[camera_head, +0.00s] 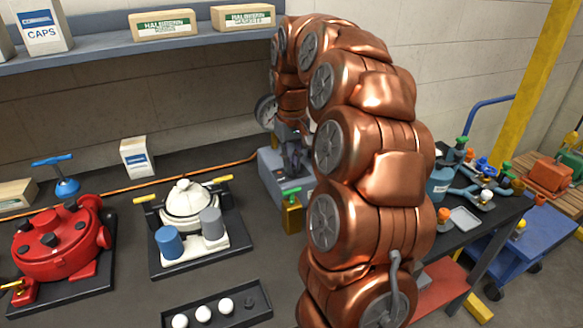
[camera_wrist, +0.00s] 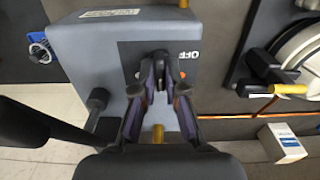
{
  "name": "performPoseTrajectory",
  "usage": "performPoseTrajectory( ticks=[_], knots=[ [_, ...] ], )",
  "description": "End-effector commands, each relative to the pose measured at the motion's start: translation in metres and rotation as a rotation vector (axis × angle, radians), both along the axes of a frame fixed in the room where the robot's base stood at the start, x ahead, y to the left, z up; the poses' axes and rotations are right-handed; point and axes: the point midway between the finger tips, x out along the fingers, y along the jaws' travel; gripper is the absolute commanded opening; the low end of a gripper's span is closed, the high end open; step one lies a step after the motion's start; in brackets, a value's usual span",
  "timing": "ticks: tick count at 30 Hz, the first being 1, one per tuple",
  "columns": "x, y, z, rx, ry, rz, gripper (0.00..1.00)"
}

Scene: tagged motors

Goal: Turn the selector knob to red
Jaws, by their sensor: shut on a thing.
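The selector knob (camera_wrist: 160,62) is on this panel, mostly hidden between my fingertips. My gripper (camera_wrist: 160,82) is shut on the knob. A small red-orange mark (camera_wrist: 183,75) shows on the panel just right of the fingers. Which way the knob points cannot be told. In the head view the box (camera_head: 270,170) stands at the back of the bench, and my gripper (camera_head: 294,150) is at it, partly behind my copper-coloured arm.
A white-lidded motor (camera_head: 185,200) on a black tray and a red motor (camera_head: 60,243) stand left of the box. An orange cable (camera_head: 115,178) runs along the bench's back. A shelf (camera_head: 100,50) hangs above.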

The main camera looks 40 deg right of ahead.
Motion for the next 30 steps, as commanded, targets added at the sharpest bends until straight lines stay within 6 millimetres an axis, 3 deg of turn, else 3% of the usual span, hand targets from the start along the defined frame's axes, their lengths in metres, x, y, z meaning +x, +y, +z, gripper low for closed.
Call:
performPoseTrajectory(
  ticks=[16,17,23,30],
  knots=[
    [0.0003,0.0002,0.0001,0.000,0.000,-0.026,0.00],
    [0.0003,0.0002,0.0001,0.000,0.000,-0.026,0.14],
    [0.0001,0.0001,0.0001,0.000,0.000,-0.026,0.35],
    [0.0001,-0.0001,0.0001,0.000,0.000,-0.026,0.36]
  ],
)
